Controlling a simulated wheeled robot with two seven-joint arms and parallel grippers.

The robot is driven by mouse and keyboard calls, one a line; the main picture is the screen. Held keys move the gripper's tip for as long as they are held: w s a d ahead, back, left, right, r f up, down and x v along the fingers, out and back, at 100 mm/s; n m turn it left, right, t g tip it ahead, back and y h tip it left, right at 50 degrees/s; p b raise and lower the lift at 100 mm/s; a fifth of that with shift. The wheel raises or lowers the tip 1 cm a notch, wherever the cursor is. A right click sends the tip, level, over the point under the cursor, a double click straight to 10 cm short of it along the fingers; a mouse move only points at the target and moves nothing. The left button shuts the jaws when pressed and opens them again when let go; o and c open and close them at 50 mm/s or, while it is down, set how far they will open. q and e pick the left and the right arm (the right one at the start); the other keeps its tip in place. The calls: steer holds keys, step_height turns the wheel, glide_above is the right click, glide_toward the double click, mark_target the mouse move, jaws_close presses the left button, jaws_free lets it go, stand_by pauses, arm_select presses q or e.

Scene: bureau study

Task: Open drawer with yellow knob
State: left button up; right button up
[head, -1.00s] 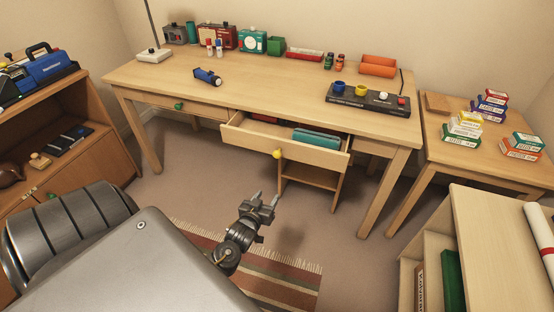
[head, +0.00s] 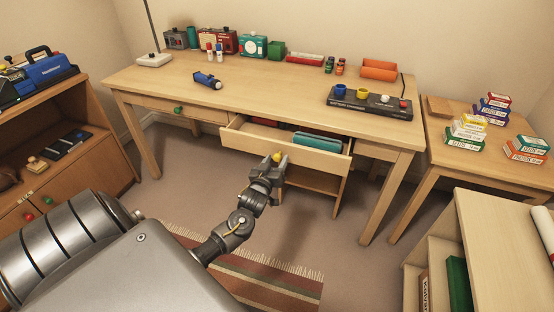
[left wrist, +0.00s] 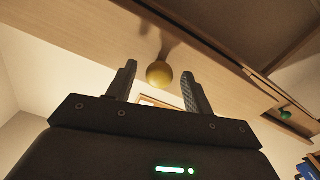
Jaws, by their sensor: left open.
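The desk drawer (head: 310,158) with the yellow knob is pulled out, and its inside shows from above. The yellow knob (head: 277,154) is on its front, partly hidden by my left gripper in the head view. My left gripper (head: 277,161) is at the drawer front with its jaws open. In the left wrist view the yellow knob (left wrist: 159,74) appears between the two open fingers (left wrist: 160,82), with a visible gap on each side. My right gripper is not in view.
The drawer holds a teal item (head: 317,142). A shut drawer with a green knob (head: 178,110) is to the left. The desktop (head: 270,85) carries a flashlight (head: 207,80) and a button panel (head: 368,100). A striped rug (head: 260,275) lies below on open floor.

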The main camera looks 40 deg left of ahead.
arm_select(q)
steer(key=shift+x, duration=0.9)
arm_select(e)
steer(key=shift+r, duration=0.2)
arm_select(q)
steer(key=shift+c, duration=0.2)
